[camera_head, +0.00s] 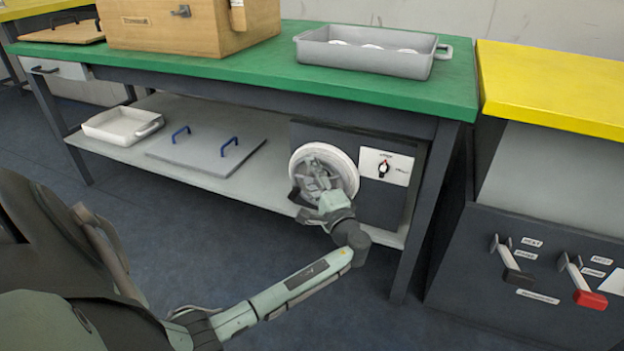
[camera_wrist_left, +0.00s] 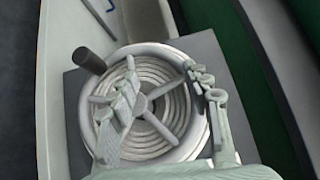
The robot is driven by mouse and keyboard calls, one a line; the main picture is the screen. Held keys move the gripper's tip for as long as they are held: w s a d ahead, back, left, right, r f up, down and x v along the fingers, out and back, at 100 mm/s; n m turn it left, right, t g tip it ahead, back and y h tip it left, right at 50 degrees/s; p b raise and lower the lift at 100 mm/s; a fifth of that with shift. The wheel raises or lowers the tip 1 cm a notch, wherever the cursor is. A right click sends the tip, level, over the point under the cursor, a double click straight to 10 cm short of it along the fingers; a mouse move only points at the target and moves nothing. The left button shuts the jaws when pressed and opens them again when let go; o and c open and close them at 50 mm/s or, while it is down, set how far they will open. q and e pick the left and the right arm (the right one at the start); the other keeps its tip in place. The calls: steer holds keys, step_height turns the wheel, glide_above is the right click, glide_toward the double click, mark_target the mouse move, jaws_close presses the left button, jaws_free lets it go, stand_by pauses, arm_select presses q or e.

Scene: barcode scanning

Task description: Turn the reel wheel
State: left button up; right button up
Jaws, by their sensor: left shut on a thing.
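The reel wheel (camera_head: 347,165) is a round, pale disc with a white rim on a dark panel under the green bench. In the left wrist view, the reel wheel (camera_wrist_left: 170,118) shows several spokes over coiled rings and a dark knob (camera_wrist_left: 88,60) at its upper left. My left gripper (camera_head: 318,176) is at the front of the wheel, covering part of its middle and lower edge. In the left wrist view, the left gripper (camera_wrist_left: 160,82) has its fingers spread across the wheel, shut on it. The exact contact points are hard to tell. My right gripper is not in view.
A dial plate (camera_head: 386,167) is just right of the wheel. The lower shelf holds a white tray (camera_head: 107,127) and a grey panel with blue handles (camera_head: 195,155). A grey bin (camera_head: 370,62) and wooden box (camera_head: 165,35) stand above. A lever cabinet (camera_head: 520,280) is at right.

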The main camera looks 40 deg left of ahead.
arm_select(q)
steer(key=s+d+f+b, duration=0.2)
steer(key=s+d+f, duration=0.3)
steer(key=f, duration=0.1)
stand_by(0.9)
steer(key=shift+d+f, duration=0.1)
steer(key=shift+f, duration=0.05)
